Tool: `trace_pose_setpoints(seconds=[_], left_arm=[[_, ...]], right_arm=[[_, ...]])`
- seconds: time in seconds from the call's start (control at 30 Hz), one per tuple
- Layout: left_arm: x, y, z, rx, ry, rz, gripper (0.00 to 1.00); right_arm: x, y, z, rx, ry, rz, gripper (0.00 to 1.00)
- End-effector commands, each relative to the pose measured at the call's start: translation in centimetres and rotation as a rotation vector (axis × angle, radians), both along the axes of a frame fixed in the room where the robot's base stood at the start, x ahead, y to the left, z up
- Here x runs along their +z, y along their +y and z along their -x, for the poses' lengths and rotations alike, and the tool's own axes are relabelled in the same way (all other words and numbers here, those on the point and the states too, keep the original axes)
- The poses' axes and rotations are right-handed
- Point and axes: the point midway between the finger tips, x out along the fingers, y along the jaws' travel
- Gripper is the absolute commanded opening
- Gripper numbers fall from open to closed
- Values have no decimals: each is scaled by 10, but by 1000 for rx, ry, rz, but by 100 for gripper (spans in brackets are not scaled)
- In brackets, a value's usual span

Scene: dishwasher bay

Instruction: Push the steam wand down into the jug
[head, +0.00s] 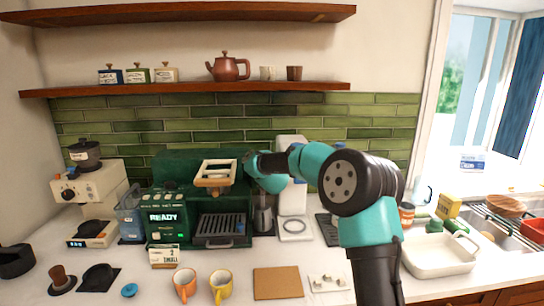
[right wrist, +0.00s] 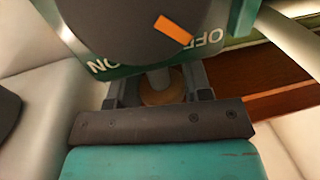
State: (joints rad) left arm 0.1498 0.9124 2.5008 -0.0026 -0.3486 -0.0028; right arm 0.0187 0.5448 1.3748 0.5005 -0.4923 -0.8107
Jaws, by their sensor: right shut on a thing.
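The green coffee machine (head: 172,222) stands on the counter. My right gripper (head: 252,163) is at its right side, high up. In the right wrist view the right gripper (right wrist: 158,92) is shut on a brown, round grip with a grey rod (right wrist: 158,76) running from it, which looks like the steam wand. A dark dial (right wrist: 125,25) with an orange mark and ON and OFF labels is just beyond the fingers. The metal jug (head: 263,218) stands below my right gripper, beside the drip tray. The wand's lower end and the jug's mouth are hidden. My left gripper is not seen.
A grinder (head: 95,205) stands at the left. A white scale-like device (head: 294,226) is right of the jug. Orange (head: 185,285) and yellow (head: 221,286) cups and a brown board (head: 278,282) lie in front. A shelf (head: 190,89) runs above.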

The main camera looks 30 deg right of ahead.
Motion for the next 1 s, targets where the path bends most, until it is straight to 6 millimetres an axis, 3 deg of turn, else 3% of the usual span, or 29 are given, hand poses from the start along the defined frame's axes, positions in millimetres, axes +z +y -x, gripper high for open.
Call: trace_pose_setpoints(seconds=[0.2, 0.23, 0.43, 0.77, 1.0], left_arm=[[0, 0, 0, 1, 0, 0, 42], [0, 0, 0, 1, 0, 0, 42], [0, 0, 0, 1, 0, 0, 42], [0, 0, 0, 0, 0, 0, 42], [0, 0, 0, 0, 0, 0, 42]], right_arm=[[1, -1, 1, -2, -1, -1, 3], [1, -1, 1, -2, -1, 0, 47], [1, -1, 1, -2, -1, 0, 66], [1, -1, 2, -2, -1, 0, 68], [1, 3, 18, -2, 0, 0, 68]])
